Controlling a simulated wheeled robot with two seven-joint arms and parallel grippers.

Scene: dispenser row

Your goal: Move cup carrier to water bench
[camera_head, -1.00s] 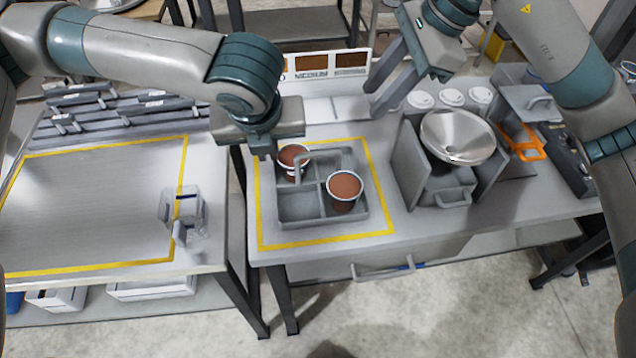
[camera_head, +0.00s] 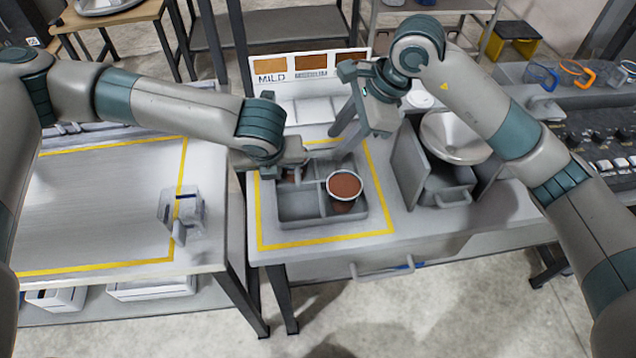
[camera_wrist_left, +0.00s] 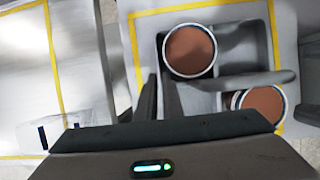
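The grey cup carrier (camera_head: 297,207) stands inside the yellow outline on the middle bench. A cup with brown contents (camera_head: 345,186) sits in its front right compartment. A second brown cup, in the rear left compartment, is mostly hidden in the head view; it shows clearly in the left wrist view (camera_wrist_left: 190,50). The carrier's handle bar (camera_wrist_left: 245,80) crosses the left wrist view. My left gripper (camera_head: 295,168) is low over the carrier's rear left, its fingers (camera_wrist_left: 160,88) close together beside that cup; its grip is unclear. My right gripper (camera_head: 346,132) has its fingers apart above the carrier's rear right.
The left bench (camera_head: 100,200) has a yellow outline with a mostly bare surface and a small clear device (camera_head: 182,212) at its right edge. A label panel (camera_head: 300,68) stands behind the carrier. A metal funnel bowl (camera_head: 455,140) in a grey stand is right of the carrier.

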